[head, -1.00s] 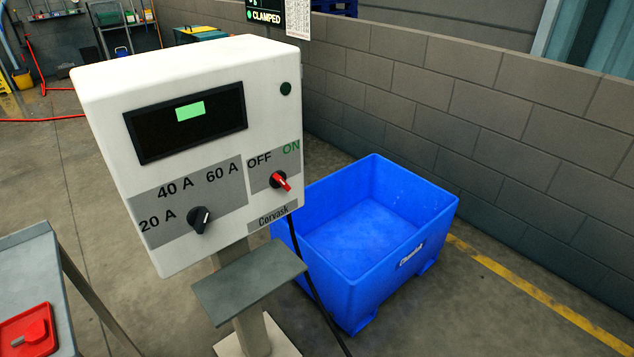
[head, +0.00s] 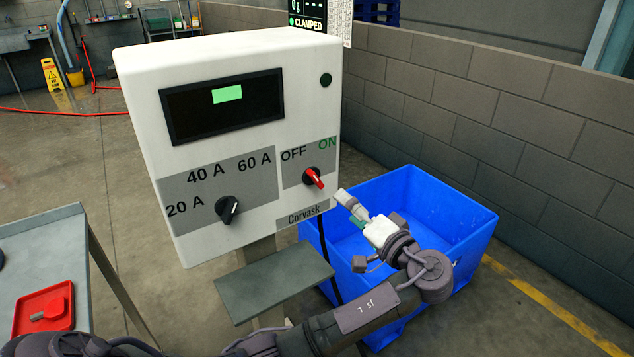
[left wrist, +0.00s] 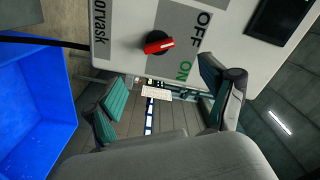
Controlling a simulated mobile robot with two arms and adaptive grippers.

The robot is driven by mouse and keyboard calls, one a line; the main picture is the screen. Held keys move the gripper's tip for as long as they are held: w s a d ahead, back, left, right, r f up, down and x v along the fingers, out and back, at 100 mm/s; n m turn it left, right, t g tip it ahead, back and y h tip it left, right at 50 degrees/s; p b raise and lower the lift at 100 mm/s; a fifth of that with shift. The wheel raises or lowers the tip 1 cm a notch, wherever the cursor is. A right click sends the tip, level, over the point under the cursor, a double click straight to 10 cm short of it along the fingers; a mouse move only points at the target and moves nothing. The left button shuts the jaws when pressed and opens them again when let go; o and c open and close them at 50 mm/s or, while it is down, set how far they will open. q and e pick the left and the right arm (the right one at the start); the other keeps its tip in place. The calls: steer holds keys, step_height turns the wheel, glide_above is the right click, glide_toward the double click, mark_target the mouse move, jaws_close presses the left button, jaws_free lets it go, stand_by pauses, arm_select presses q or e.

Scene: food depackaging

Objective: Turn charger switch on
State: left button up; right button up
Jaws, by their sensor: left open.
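The charger (head: 250,80) is a white box with a dark display. Its red-handled switch (head: 314,178) sits on a grey patch below the words OFF and ON. In the left wrist view, the red handle (left wrist: 158,43) lies roughly in line with OFF rather than ON. My left gripper (head: 347,203) is to the right of the switch and slightly lower, apart from it. In the left wrist view, my left gripper (left wrist: 160,88) has its teal-padded fingers spread, with nothing between them and the switch beyond. My right gripper is not in view.
A black 20/40/60 A dial (head: 228,208) is left of the switch. A grey shelf (head: 272,280) juts out below the box. A blue bin (head: 470,215) stands behind my left gripper. A grey table (head: 45,240) with a red tray (head: 62,318) is at left.

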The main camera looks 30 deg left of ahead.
mark_target(318, 182)
arm_select(q)
steer(key=p+x, duration=0.2)
steer(key=x, duration=1)
steer(key=shift+w+a, duration=0.2)
steer(key=shift+a, duration=0.05)
steer(key=c, duration=1.2)
